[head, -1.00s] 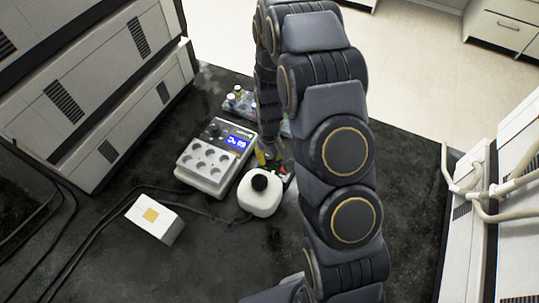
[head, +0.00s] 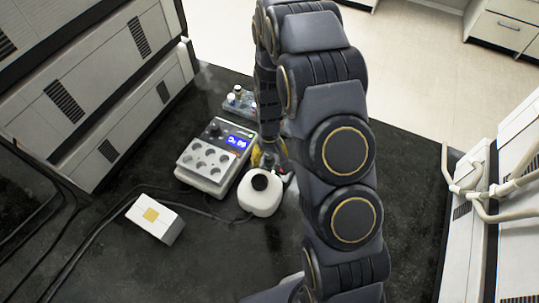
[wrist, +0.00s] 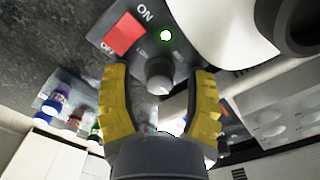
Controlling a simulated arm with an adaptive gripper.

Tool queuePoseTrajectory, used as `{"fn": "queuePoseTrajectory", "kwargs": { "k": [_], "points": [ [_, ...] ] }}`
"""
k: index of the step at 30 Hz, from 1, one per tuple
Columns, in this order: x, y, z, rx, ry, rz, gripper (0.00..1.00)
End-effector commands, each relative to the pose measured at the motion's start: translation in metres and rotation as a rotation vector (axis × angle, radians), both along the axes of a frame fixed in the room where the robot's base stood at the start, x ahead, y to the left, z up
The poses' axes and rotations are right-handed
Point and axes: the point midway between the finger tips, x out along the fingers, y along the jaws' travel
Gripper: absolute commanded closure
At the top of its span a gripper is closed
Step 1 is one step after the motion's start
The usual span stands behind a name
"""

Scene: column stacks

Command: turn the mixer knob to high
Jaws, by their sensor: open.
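In the wrist view, the mixer's grey panel (wrist: 184,50) carries a round grey knob (wrist: 159,77), a red switch (wrist: 124,34) marked ON and OFF, and a lit green lamp (wrist: 165,36). The knob's pointer setting is too small to read. My gripper (wrist: 161,80) is open, its two yellow fingers on either side of the knob with a visible gap at each side.
A rack of small vials (head: 238,98) stands behind. A white box (head: 155,219) and cables lie on the left; the front bench is clear.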

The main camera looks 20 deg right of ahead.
Motion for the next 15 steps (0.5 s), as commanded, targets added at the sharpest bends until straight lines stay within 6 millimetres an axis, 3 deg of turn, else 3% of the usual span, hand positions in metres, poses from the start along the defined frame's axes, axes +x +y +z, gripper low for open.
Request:
{"fn": "queuePoseTrajectory", "kwargs": {
  "k": [7, 15],
  "points": [
    [0.001, 0.000, 0.016, 0.000, -0.004, 0.000, 0.45],
    [0.002, 0.000, 0.067, -0.001, -0.009, 0.000, 0.45]
  ]
}}
